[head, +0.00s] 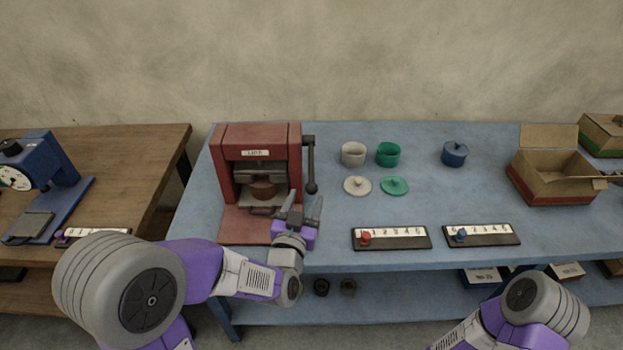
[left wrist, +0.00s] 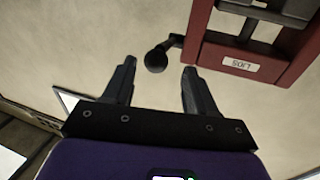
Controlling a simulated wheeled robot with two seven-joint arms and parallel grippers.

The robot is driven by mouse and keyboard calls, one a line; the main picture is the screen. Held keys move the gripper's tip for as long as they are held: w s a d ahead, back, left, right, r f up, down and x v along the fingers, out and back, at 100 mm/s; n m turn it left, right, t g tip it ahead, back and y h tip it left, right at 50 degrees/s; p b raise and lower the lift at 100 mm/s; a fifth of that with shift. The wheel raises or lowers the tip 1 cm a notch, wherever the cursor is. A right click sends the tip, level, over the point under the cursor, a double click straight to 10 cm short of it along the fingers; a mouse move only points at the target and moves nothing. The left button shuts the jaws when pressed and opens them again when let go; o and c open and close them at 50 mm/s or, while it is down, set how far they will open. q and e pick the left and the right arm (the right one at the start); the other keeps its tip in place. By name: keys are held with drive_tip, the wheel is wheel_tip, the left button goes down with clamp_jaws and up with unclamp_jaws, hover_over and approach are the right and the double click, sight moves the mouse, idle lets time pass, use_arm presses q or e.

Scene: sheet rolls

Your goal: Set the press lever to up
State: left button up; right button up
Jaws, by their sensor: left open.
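The red press (head: 257,180) with a "LIDS" label stands at the left end of the blue table. Its dark lever (head: 311,165) is on the press's right side and hangs down, with the round knob at the bottom. My left gripper (head: 302,206) is open, in front of the press and just below the knob. In the left wrist view, the knob (left wrist: 155,61) shows between the two open fingertips (left wrist: 160,68); I see no contact. A brown round piece (head: 263,189) sits inside the press.
A white cup (head: 354,154), a green cup (head: 388,154), two lids and a lidded blue pot (head: 454,153) stand right of the press. Two numbered slider strips (head: 391,238) lie near the front edge. An open cardboard box (head: 553,183) stands at the right.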

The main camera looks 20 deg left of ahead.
sight(310, 192)
use_arm(q)
drive_tip(key=shift+w+f+p, duration=0.3)
drive_tip(key=shift+w+p, duration=0.2)
drive_tip(key=shift+p, duration=1.9)
drive_tip(key=w, duration=0.4)
drive_tip(key=shift+f+h, duration=0.1)
drive_tip(key=shift+h, duration=0.2)
drive_tip(key=shift+w+p, duration=0.35)
drive_tip(key=shift+w, duration=0.15)
clamp_jaws()
